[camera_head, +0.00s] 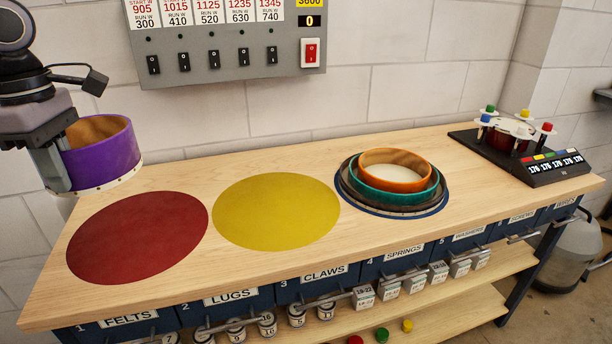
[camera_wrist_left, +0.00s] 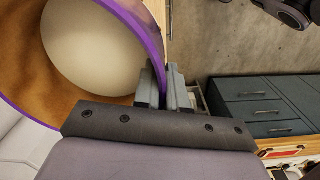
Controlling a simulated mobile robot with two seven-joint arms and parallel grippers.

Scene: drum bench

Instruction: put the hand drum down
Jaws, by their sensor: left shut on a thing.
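A purple hand drum (camera_head: 101,156) with a brown inside and a white lower rim is at the left end of the bench in the head view. My left gripper (camera_head: 54,166) is shut on its wall and holds it near the red disc (camera_head: 138,236). In the left wrist view the jaws of the left gripper (camera_wrist_left: 165,90) pinch the drum's purple rim (camera_wrist_left: 154,45), and the pale drum head (camera_wrist_left: 92,45) shows inside. I cannot tell the exact height of the drum above the bench. My right gripper is not in view.
The wooden bench (camera_head: 230,272) also has a yellow disc (camera_head: 276,212) and, right of it, nested orange (camera_head: 395,184) and teal (camera_head: 372,192) rings on a dark round base. A device with coloured knobs (camera_head: 515,135) stands at the right end. A switch panel (camera_head: 222,70) hangs on the wall.

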